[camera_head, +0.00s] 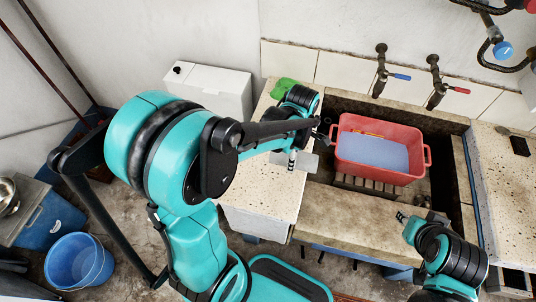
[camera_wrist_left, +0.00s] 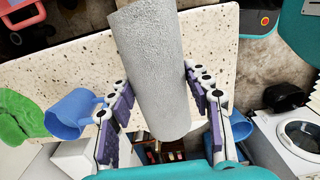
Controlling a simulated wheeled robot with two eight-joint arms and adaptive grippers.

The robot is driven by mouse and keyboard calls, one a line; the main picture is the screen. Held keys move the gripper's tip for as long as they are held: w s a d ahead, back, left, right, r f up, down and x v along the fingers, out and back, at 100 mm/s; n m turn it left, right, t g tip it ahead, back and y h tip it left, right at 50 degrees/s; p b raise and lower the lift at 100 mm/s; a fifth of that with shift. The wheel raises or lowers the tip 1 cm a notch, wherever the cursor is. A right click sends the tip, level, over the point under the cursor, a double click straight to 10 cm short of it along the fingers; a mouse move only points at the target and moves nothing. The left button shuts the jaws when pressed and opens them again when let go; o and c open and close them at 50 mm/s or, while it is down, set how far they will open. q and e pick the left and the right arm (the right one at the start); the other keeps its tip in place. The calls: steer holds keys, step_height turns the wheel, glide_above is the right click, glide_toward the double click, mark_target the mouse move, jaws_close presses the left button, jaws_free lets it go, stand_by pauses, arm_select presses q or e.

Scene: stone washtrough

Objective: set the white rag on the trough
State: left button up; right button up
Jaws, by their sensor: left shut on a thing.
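The white rag (camera_wrist_left: 152,62) is a pale, rough-textured roll. My left gripper (camera_wrist_left: 157,84) is shut on it, with the purple finger pads on either side. In the head view the rag (camera_head: 306,162) shows as a small pale patch below my left wrist, over the speckled counter at the trough's left edge. My left gripper (camera_head: 293,157) is partly hidden there by its own arm. The stone trough (camera_head: 350,222) lies to the right, below two taps. My right gripper (camera_head: 403,217) is near its front ledge; its finger opening is too small to tell.
A red basin (camera_head: 428,158) with a pale blue filling sits in the trough. A green cloth (camera_wrist_left: 22,122) and a blue mug (camera_wrist_left: 72,114) are on the left counter. The right counter (camera_head: 502,185) is mostly bare. A blue bucket (camera_head: 78,262) stands on the floor.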

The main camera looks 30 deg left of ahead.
arm_select(q)
steer(key=s+a+f+b, duration=0.1)
steer(key=a, duration=0.1)
steer(key=s+a+f, duration=0.1)
steer(key=a+f, duration=0.1)
steer(key=a, duration=0.1)
steer(key=s+a+f+b, duration=0.1)
steer(key=a+f, duration=0.1)
steer(key=shift+s+a+f+b, duration=0.25)
steer(key=shift+a+b, duration=0.05)
steer(key=shift+a, duration=0.1)
steer(key=shift+f+b, duration=0.95)
steer(key=shift+f, duration=0.95)
steer(key=shift+f, duration=0.15)
steer(key=o, duration=1.4)
